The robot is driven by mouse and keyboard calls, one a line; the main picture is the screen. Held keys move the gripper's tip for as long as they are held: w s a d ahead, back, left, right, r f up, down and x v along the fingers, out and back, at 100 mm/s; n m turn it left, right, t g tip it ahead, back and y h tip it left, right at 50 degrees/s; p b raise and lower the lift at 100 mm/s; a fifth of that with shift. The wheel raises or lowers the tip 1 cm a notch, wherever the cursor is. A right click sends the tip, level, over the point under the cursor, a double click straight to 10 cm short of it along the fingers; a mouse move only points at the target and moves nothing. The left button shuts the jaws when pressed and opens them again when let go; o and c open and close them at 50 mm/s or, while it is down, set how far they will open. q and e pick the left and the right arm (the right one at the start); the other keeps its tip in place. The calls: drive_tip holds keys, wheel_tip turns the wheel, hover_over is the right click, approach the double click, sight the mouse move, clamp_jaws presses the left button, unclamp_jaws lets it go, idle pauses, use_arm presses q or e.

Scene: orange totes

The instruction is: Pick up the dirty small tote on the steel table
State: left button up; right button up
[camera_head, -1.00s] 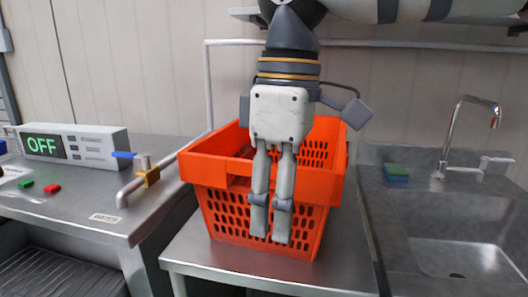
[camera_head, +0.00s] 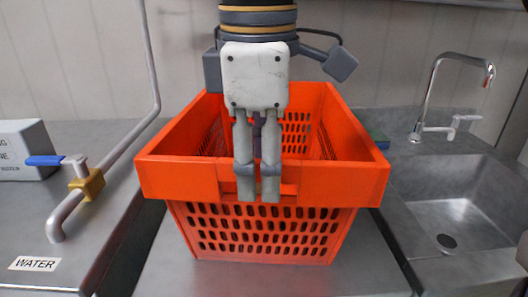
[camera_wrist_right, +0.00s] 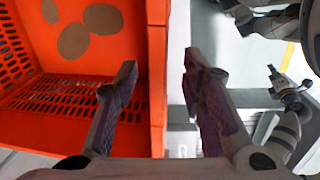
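The orange tote (camera_head: 335,185) stands upright on the steel table (camera_head: 170,262) in the head view, its front facing me. Its lower walls are slotted. Brown round stains (camera_wrist_right: 73,41) mark its inner wall in the right wrist view, where the tote (camera_wrist_right: 125,40) fills the left side. My right gripper (camera_head: 258,190) points down at the tote's near rim and covers the rim's middle. In the wrist view the right gripper (camera_wrist_right: 160,66) has its fingers apart, one on the tote's inner side and one outside, with the rim wall between them. My left gripper is not in view.
A sink (camera_head: 455,205) with a tall tap (camera_head: 430,95) is at the right. A sponge (camera_head: 378,137) lies behind the tote's right side. At the left, a counter carries a pipe with a blue-handled valve (camera_head: 90,183), a "WATER" label (camera_head: 35,263) and a white box (camera_head: 22,145).

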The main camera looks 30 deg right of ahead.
drive_tip(key=shift+w+d+f, duration=0.1)
drive_tip(key=shift+w+f, duration=0.1)
drive_tip(key=shift+f, duration=0.85)
drive_tip(key=shift+r, duration=0.1)
clamp_jaws()
